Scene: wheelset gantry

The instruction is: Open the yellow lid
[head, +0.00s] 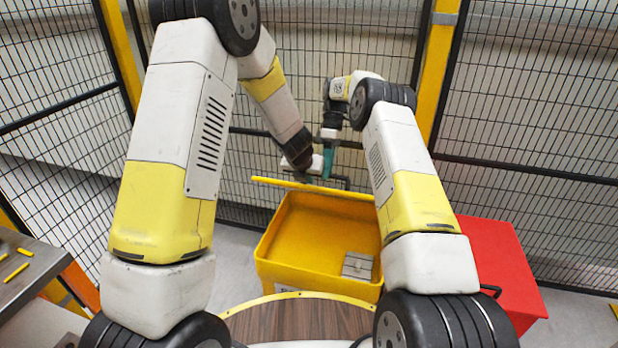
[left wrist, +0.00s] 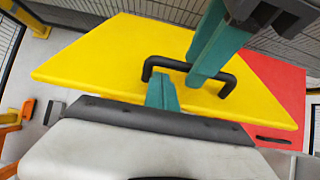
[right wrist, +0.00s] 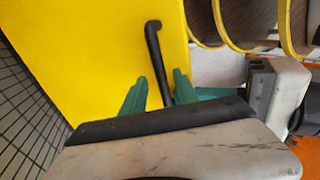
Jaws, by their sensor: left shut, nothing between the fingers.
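The yellow box (head: 318,274) stands open in the head view, with its inside showing. Its yellow lid (head: 312,188) is raised at the back and appears nearly edge-on. The lid's handled face fills much of the left wrist view (left wrist: 115,55) and right wrist view (right wrist: 95,60). The black handle (left wrist: 226,88) also shows in the right wrist view (right wrist: 153,45). My right gripper (right wrist: 159,76) is open, its teal fingers apart on either side of the handle bar. My left gripper (left wrist: 160,92) is shut and empty near the handle's left end; contact is unclear.
A grey metal block (head: 357,266) lies inside the box at the right. A red box (head: 492,265) stands to its right. A table (head: 22,275) with small yellow pieces is at the far left. Mesh fencing (head: 540,90) closes off the back. A round wooden surface (head: 290,322) is in front.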

